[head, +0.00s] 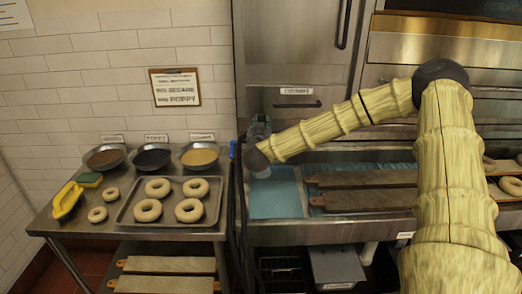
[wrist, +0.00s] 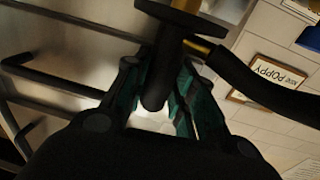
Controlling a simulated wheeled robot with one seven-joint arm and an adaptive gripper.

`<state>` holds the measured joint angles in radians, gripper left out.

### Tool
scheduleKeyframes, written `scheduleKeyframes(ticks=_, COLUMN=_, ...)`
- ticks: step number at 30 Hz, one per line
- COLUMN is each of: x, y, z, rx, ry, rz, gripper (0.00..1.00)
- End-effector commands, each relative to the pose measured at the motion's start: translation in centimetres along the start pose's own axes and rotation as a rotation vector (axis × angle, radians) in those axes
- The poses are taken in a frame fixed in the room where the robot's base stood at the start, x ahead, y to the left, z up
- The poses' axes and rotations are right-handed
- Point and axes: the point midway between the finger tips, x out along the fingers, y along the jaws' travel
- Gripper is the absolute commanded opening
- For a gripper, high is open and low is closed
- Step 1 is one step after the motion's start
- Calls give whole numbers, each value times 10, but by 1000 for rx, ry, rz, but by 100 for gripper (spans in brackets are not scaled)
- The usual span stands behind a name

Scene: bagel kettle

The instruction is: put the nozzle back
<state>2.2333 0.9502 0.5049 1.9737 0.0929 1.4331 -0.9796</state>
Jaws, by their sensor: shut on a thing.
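In the wrist view the nozzle (wrist: 157,82) is a dark cylinder with a wide dark disc at its upper end and a brass fitting. It lies between the green-lined fingers of my gripper (wrist: 166,76), which is shut on it. In the head view my gripper (head: 259,130) is above the left end of the blue-water basin (head: 275,197), in front of the steel cabinet. The nozzle is hard to make out there, mostly hidden by my gripper and wrist. A black hose (wrist: 265,83) runs from the fitting to the right in the wrist view.
Long boards (head: 365,200) lie over the basin. A blue-tipped upright (head: 232,149) stands between table and basin. Cabinet handles (head: 298,105) project behind my gripper.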

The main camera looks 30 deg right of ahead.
Motion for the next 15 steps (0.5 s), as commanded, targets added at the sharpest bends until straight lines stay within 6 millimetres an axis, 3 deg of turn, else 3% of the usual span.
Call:
scheduleKeyframes(ticks=7, x=0, y=-2, z=28, rx=-1, ry=-1, rz=-1, gripper=0)
scheduleKeyframes(ticks=15, x=0, y=-2, z=39, rx=0, ry=1, rz=-2, gripper=0)
